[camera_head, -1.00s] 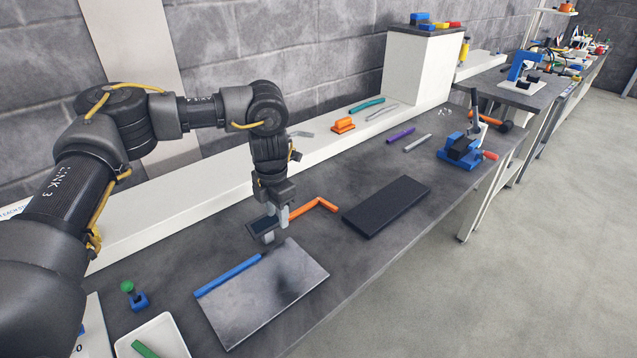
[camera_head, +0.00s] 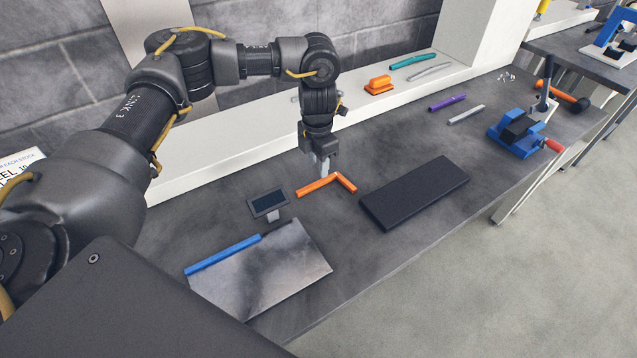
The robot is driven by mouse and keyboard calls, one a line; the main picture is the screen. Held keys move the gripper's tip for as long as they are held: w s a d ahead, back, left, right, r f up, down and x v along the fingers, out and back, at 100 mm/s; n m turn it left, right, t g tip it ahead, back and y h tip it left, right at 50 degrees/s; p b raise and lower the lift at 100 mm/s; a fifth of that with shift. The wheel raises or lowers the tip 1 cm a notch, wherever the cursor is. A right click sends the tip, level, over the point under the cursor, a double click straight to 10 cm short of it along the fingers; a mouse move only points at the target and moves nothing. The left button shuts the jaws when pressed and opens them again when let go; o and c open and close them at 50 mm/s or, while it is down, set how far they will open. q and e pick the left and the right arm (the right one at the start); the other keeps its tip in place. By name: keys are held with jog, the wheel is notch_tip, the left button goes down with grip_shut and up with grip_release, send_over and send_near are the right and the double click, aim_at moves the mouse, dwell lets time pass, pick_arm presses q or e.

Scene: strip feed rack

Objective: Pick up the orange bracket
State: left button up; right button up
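The orange bracket (camera_head: 315,186), a bent L-shaped bar, lies on the dark bench top in the middle of the head view. My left gripper (camera_head: 324,172) points straight down at the bracket's far side, close to its bend. The pale fingertips overlap the bracket's edge in the picture. I cannot tell whether they touch it or whether the fingers are apart. The bracket appears to rest flat on the bench. My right gripper is out of view.
A small display stand (camera_head: 269,203) is left of the bracket. A grey plate (camera_head: 265,275) with a blue bar (camera_head: 223,254) lies in front. A black pad (camera_head: 415,192) lies right. A blue vise (camera_head: 516,136) is farther right. A white ledge (camera_head: 228,158) runs behind.

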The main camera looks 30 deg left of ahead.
aim_at(318, 183)
pick_arm(q)
jog(key=shift+s+a+f, duration=0.1)
jog(key=shift+f, duration=0.25)
jog(key=shift+s, duration=0.2)
jog(key=shift+s+f, duration=0.1)
jog(key=shift+f, duration=0.15)
notch_tip(318, 183, down, 4)
jog(key=shift+f+p, duration=0.25)
jog(key=shift+p, duration=0.2)
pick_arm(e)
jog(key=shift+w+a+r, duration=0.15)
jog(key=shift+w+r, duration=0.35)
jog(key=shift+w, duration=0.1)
pick_arm(q)
jog(key=shift+w, duration=0.2)
grip_shut()
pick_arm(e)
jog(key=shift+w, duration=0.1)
